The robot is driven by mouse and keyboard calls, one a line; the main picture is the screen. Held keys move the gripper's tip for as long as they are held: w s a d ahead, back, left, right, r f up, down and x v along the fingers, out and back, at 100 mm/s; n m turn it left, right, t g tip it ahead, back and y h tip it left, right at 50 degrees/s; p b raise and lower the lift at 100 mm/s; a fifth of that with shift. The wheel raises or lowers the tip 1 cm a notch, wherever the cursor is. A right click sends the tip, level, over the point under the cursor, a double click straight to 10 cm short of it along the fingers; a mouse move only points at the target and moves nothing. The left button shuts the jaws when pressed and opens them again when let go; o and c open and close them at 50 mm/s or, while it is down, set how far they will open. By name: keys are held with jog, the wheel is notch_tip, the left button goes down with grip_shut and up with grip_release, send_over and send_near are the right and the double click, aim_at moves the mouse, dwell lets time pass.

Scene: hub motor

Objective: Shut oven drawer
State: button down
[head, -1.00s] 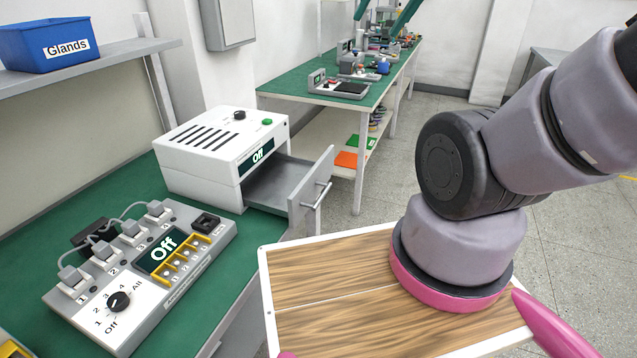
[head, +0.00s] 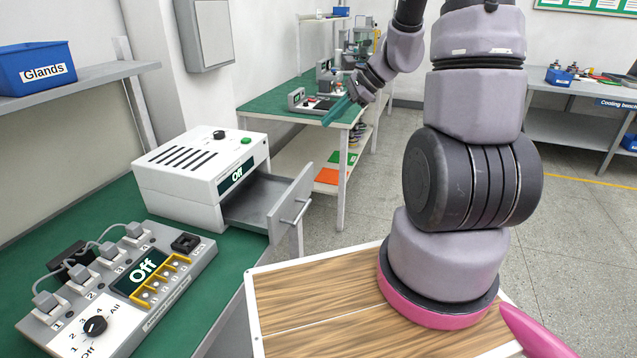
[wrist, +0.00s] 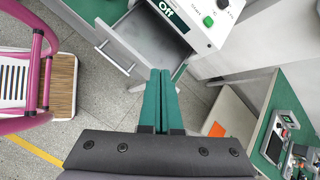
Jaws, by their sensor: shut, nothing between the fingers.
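The white oven (head: 200,170) stands on the green bench at the left, its display reading "Off". Its grey drawer (head: 262,199) is pulled out to the right, with a bar handle (head: 296,211) on its front panel. In the wrist view the open drawer (wrist: 140,42) lies ahead of the fingers, with its handle (wrist: 113,58) at the left. My gripper (head: 355,98) is raised beyond the drawer, to its upper right in the head view. Its green fingers (wrist: 160,75) are together and empty. They overlap the drawer's near edge in the wrist view; I cannot tell whether they touch.
A charging unit (head: 120,285) with plugs sits on the near bench. A blue "Glands" bin (head: 38,68) stands on the shelf above. A second green-topped bench (head: 270,100) with devices stands behind. Open floor (head: 375,205) lies right of the drawer.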

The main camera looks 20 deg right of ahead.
jog(key=w+d+f+m+t, duration=0.1)
jog(key=d+f+m, duration=0.3)
jog(key=f, duration=0.5)
jog(key=w+d+f+m, duration=0.1)
jog(key=d+f+m, duration=0.25)
jog(key=f, duration=0.45)
send_near(307, 186)
jog(key=x, duration=0.5)
jog(key=shift+s+d+f, duration=0.1)
jog(key=shift+d+f, duration=0.1)
jog(key=shift+f, duration=0.3)
jog(key=shift+w+a, duration=0.35)
jog(key=shift+a, duration=0.1)
jog(key=shift+a, duration=0.1)
jog(key=w+a, duration=0.3)
jog(key=a, duration=0.1)
jog(key=w+a, duration=0.3)
jog(key=a, duration=0.1)
jog(key=w+a, duration=0.3)
jog(key=a, duration=0.1)
jog(key=shift+a, duration=0.1)
jog(key=shift+w+a+r, duration=0.1)
jog(key=shift+w+a, duration=0.1)
jog(key=shift+a, duration=0.2)
